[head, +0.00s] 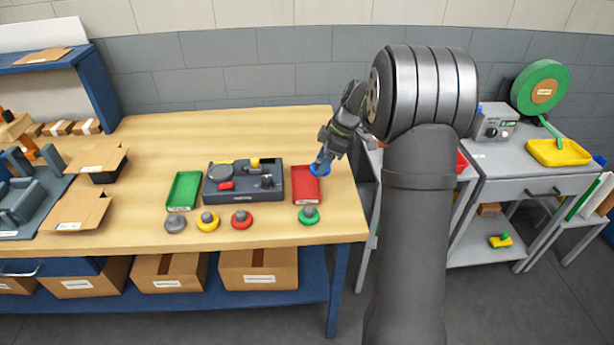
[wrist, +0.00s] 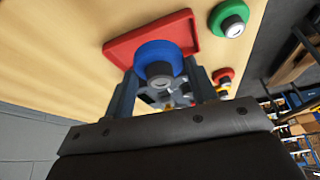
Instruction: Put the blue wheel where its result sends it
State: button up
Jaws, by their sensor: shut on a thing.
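The blue wheel (head: 320,168) is held in my gripper (head: 324,158) above the red tray (head: 306,188) at the right of the bench. In the wrist view the blue wheel (wrist: 158,58) sits between the two fingers of my gripper (wrist: 165,88), with the red tray (wrist: 190,35) behind it. I cannot tell how high it is above the tray. The green tray (head: 184,191) lies left of a dark test fixture (head: 243,182) with a round plate, a red button and a yellow-topped part.
Grey (head: 175,223), yellow (head: 208,221), red (head: 241,219) and green (head: 309,215) wheels stand along the front. A grey side table (head: 520,165) with a yellow tray (head: 557,152) stands at the right.

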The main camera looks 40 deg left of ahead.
jog(key=a+f, duration=0.1)
jog(key=s+a+f, duration=0.1)
jog(key=a, duration=0.2)
jog(key=shift+s+a+f, duration=0.2)
jog(key=shift+s+f, duration=0.05)
jog(key=shift+f, duration=2.15)
jog(key=shift+f, duration=0.1)
jog(key=o, duration=1.1)
jog(key=v, duration=1.2)
